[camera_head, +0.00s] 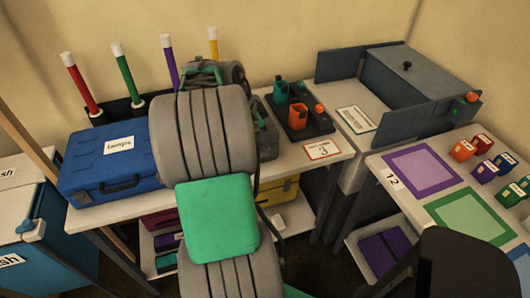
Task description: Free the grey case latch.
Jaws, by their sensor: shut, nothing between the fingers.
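A dark grey case (266,142) stands on the table just right of my arm. Only its right part shows, and my arm covers the rest. I cannot make out its latch. My arm reaches up from the bottom of the picture over the table, and its far joints bend near the back wall. My gripper is hidden behind the arm, so I cannot see its fingers or how close they are to the case.
A blue case (82,176) stands left of my arm. Upright coloured sticks (124,72) stand behind. Right of the grey case are a dark tray (318,127) with cups and a small card (322,149). A grey cabinet (415,75) and a table with coloured mats (421,171) lie farther right.

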